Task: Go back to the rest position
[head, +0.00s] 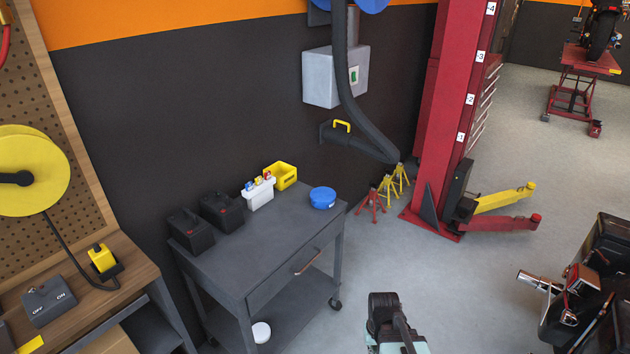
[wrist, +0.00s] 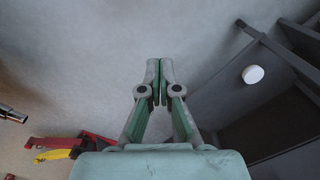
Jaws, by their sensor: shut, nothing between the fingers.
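My gripper (wrist: 160,75) shows in the wrist view with its two fingers together and nothing between them. It hangs over bare grey floor, with the grey cart (wrist: 232,90) to its right. In the head view, part of my arm shows at the bottom centre, to the right of the grey cart (head: 262,243) and apart from it. The fingertips cannot be made out in the head view.
The cart carries two black batteries (head: 222,212), a white caddy (head: 259,196), a yellow bin (head: 284,175) and a blue tub (head: 322,197). A red lift post (head: 445,110) stands behind. A motorcycle (head: 600,290) is at right. The floor between is clear.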

